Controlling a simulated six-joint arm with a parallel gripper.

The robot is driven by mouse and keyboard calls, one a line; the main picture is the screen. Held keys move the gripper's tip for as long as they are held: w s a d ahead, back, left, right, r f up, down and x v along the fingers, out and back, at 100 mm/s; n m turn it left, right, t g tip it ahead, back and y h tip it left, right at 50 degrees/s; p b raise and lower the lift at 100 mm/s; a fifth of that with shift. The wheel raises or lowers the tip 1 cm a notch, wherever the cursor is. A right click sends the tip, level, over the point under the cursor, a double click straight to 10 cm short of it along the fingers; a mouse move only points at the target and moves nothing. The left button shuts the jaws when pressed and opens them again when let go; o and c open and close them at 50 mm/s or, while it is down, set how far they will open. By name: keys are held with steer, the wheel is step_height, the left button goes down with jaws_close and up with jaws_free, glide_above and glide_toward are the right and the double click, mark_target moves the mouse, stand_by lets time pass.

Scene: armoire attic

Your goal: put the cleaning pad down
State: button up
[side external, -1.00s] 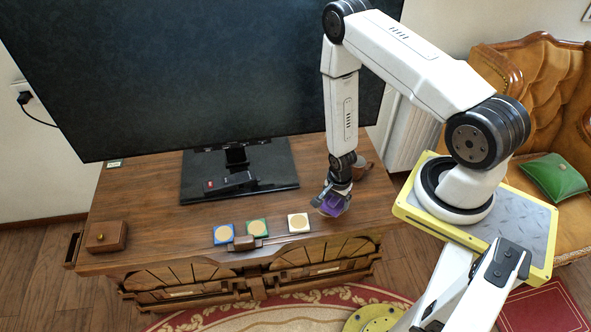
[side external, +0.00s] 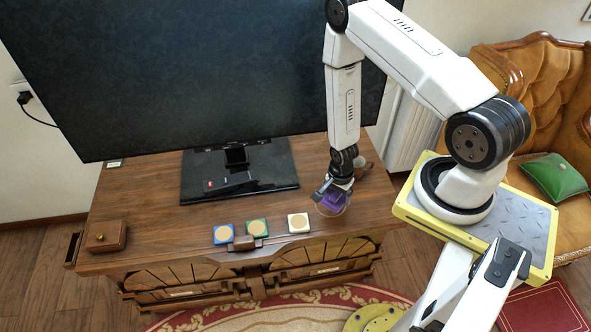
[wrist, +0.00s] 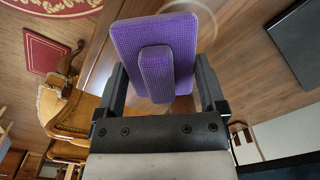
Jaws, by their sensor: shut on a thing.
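The cleaning pad is a purple textured block with a raised grip bar. It shows in the side view (side external: 333,201) and fills the upper middle of the wrist view (wrist: 189,30). My gripper (side external: 335,190) is shut on it, and in the wrist view my gripper's fingers (wrist: 160,78) stand on either side of the grip bar. The pad is over the right front part of the wooden cabinet top (side external: 150,205). I cannot tell whether its underside touches the wood. A pale ring mark (side external: 322,213) shows on the wood by the pad, and its arc also shows in the wrist view (wrist: 208,12).
Blue (side external: 223,234), green (side external: 257,228) and white (side external: 298,223) square tiles with round tan tops lie left of the pad. A small wooden block (side external: 244,243) is at the front edge. The television stand (side external: 240,180) is behind. A wooden box (side external: 106,237) sits far left.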

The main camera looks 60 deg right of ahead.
steer(key=shift+s+d+m, duration=0.25)
steer(key=shift+d+m, duration=0.05)
steer(key=shift+d, duration=0.2)
steer(key=s+d+m, duration=0.8)
steer(key=s+d, duration=0.1)
steer(key=shift+s+d, duration=0.15)
steer(key=shift+d, duration=0.1)
glide_above(376, 206)
steer(key=shift+f, duration=2.15)
steer(key=shift+f, duration=1.75)
steer(key=shift+f, duration=0.3)
